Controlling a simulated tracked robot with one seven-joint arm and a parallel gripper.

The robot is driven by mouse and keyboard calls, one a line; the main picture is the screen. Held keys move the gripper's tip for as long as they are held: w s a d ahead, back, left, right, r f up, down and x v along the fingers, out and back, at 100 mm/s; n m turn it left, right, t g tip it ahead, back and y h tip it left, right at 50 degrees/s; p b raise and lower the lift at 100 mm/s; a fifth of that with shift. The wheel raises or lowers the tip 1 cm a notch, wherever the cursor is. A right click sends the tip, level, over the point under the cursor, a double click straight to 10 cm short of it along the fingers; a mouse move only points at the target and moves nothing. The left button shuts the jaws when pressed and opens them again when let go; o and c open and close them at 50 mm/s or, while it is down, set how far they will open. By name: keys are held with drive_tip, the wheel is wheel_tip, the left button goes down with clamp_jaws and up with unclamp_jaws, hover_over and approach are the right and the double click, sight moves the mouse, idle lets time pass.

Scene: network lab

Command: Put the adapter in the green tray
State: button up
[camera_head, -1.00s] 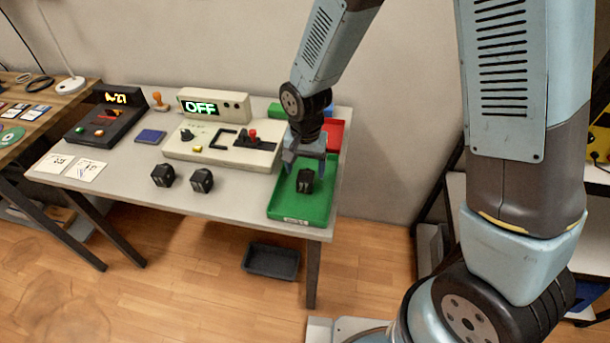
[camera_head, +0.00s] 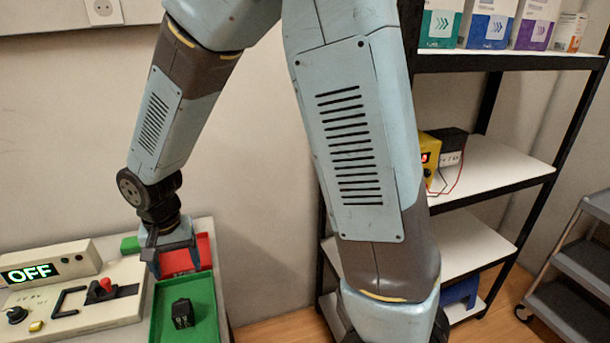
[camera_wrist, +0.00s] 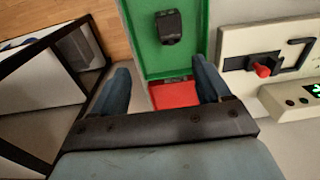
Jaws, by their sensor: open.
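The black adapter (camera_head: 182,313) rests inside the green tray (camera_head: 205,295), and it also shows in the wrist view (camera_wrist: 169,27), lying on the floor of the green tray (camera_wrist: 143,40). My gripper (camera_head: 172,268) is open and empty over the red tray (camera_head: 200,252), behind the green tray in the head view. In the wrist view the two fingers of my gripper (camera_wrist: 160,82) stand wide apart with nothing between them, and the adapter is clear of both.
A control panel (camera_head: 80,308) with an OFF display and a red-topped lever stands left of the trays. A black-framed shelf (camera_head: 490,165) with white boards stands to the right, with a grey cart (camera_head: 575,300) beyond it.

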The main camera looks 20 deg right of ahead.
drive_tip(key=s+d+r+t, duration=0.1)
drive_tip(key=d+r+t, duration=0.2)
drive_tip(key=d+r, duration=1.3)
drive_tip(key=s+d+r+t, duration=0.2)
drive_tip(key=s+d+r, duration=0.4)
drive_tip(key=s+d, duration=0.4)
drive_tip(key=shift+s+d+r+n, duration=0.25)
drive_tip(key=shift+s+d+n, duration=0.15)
drive_tip(key=shift+d, duration=0.7)
